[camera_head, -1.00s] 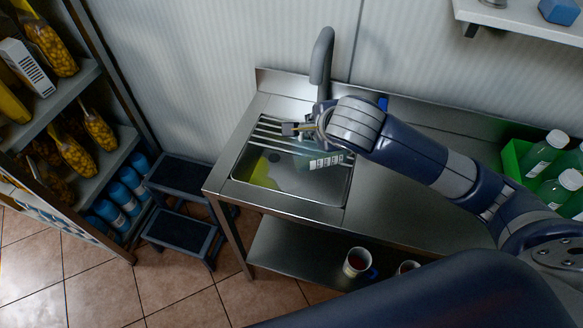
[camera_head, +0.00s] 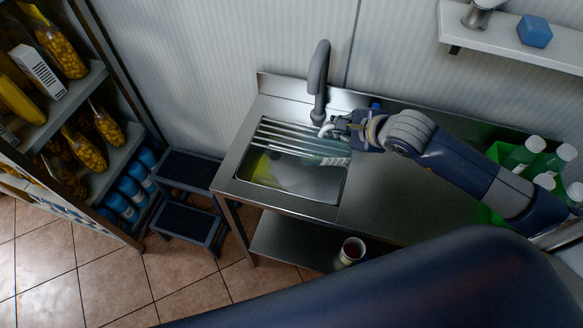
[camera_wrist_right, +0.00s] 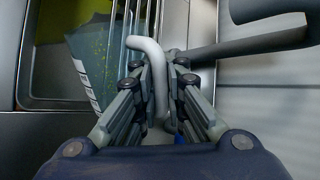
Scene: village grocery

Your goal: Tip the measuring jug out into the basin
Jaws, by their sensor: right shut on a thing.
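The measuring jug (camera_head: 334,160) is clear with white markings and hangs tilted over the right part of the steel basin (camera_head: 292,188). My right gripper (camera_head: 336,129) is shut on its pale handle at the basin's back right. In the right wrist view the gripper (camera_wrist_right: 165,95) has the handle between its fingers, and the see-through jug (camera_wrist_right: 92,68) lies to the left. A yellow-green patch (camera_head: 261,168) shows on the left of the basin floor; I cannot tell if it is liquid. Whether anything is left in the jug is unclear. My left gripper is out of view.
Draining bars (camera_head: 285,138) cross the back of the basin. A grey tap (camera_head: 319,75) rises close behind my right gripper. A step stool (camera_head: 190,215) and shelves are left.

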